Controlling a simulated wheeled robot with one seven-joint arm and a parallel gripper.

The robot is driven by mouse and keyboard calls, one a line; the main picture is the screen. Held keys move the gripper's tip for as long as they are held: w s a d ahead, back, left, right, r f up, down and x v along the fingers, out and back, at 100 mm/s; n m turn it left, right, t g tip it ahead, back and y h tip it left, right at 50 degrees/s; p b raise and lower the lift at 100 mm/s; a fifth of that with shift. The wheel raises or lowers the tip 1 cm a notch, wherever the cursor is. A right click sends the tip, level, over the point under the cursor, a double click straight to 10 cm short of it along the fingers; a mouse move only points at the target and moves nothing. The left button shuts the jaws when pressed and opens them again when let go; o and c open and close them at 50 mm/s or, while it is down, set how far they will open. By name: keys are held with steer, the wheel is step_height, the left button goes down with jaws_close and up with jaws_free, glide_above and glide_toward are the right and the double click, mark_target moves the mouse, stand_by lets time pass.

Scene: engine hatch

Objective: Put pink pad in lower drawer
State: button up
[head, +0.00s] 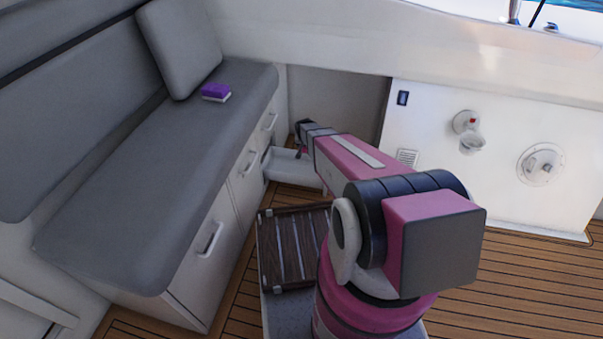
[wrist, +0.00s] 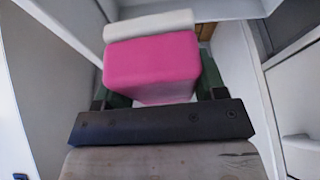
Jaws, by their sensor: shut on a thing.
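The pink pad (wrist: 152,62), with a white layer along one side, is between the fingers of my gripper (wrist: 163,92) in the wrist view. My gripper is shut on it. In the head view my gripper (head: 301,150) reaches down over the open lower drawer (head: 286,168), a white tray pulled out from the far end of the bench. White walls surround the pad in the wrist view. I cannot tell whether the pad touches the drawer floor. In the head view the pad is mostly hidden by my arm.
A purple and white pad (head: 215,92) lies on the grey bench seat (head: 150,165) near a cushion (head: 180,45). Closed bench fronts with handles (head: 210,240) line the left. A white wall panel (head: 480,150) stands at right. Wooden floor (head: 530,270) is clear at right.

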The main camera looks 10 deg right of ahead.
glide_above(306, 175)
steer(key=s, duration=0.1)
steer(key=shift+m, duration=0.4)
steer(key=f, duration=1.7)
steer(key=shift+a+f, duration=0.25)
steer(key=shift+a, duration=0.05)
steer(key=shift+s+f, duration=0.1)
steer(key=shift+f, duration=1.8)
steer(key=shift+f, duration=0.2)
steer(key=o, duration=1)
steer(key=shift+c, duration=0.2)
steer(key=shift+r, duration=0.1)
steer(key=s+r+n+g, duration=0.1)
steer(key=s+r, duration=0.8)
steer(key=r, duration=0.6)
steer(key=s+r+n+g+y, duration=0.1)
steer(key=s+r+n, duration=0.1)
steer(key=s+r, duration=0.8)
steer(key=s+a+r+n+g, duration=0.1)
steer(key=s+r, duration=0.9)
steer(key=r, duration=1)
steer(key=shift+s+r+g, duration=0.15)
steer(key=shift+g, duration=0.45)
